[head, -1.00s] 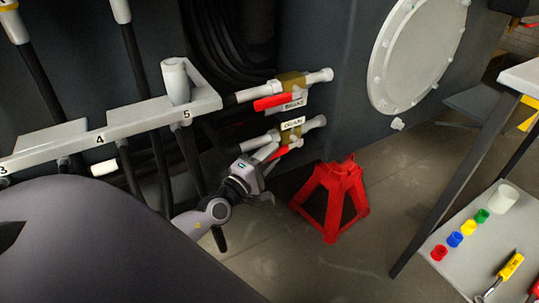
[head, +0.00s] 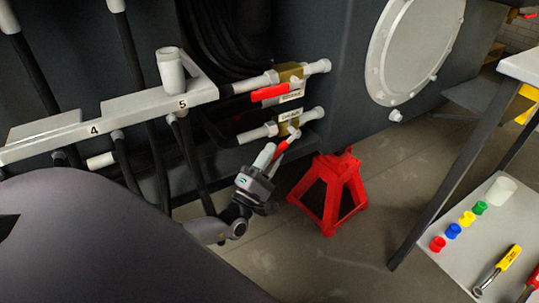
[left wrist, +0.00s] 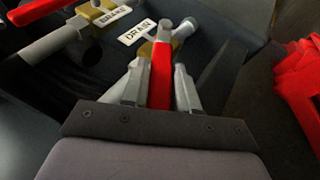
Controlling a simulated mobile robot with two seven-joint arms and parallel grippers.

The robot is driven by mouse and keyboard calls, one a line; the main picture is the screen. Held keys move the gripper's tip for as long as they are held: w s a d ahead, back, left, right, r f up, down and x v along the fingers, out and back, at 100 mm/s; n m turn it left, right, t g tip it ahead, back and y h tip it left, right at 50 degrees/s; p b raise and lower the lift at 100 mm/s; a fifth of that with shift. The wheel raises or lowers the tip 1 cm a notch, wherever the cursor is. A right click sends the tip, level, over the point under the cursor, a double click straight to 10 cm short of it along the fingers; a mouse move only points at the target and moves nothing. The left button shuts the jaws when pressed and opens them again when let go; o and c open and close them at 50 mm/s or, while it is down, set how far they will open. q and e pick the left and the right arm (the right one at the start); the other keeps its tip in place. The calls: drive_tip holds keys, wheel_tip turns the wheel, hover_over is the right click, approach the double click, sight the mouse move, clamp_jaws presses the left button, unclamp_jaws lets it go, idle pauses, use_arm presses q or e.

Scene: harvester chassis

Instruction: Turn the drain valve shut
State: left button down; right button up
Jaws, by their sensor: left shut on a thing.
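The drain valve (head: 288,120) sits on the lower of two short pipes on the dark chassis, with a white DRAIN label. Its red handle (head: 282,147) slants down and left, at a clear angle to the pipe. My left gripper (head: 273,156) is shut on this handle from below. In the left wrist view the red handle (left wrist: 161,75) stands between the two light fingers (left wrist: 160,92) and runs up to the valve beside the DRAIN label (left wrist: 138,32). My right gripper is not in view.
Just above is the brake valve with a red handle (head: 270,93) lying along its pipe. A red jack stand (head: 328,190) stands on the floor close to the right. Hoses hang at left behind a numbered rail (head: 140,105). A cart shelf (head: 460,264) is at right.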

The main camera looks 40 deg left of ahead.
use_arm(q)
drive_tip(key=shift+w+d+f+n+t+y, duration=0.1)
drive_tip(key=shift+w+f+n+t+y, duration=0.15)
drive_tip(key=shift+n+y, duration=0.2)
idle(0.3)
drive_tip(key=c, duration=0.9)
unclamp_jaws()
drive_tip(key=shift+c, duration=0.2)
drive_tip(key=v, duration=0.7)
drive_tip(key=shift+p, duration=0.35)
drive_tip(key=shift+s+f, duration=0.15)
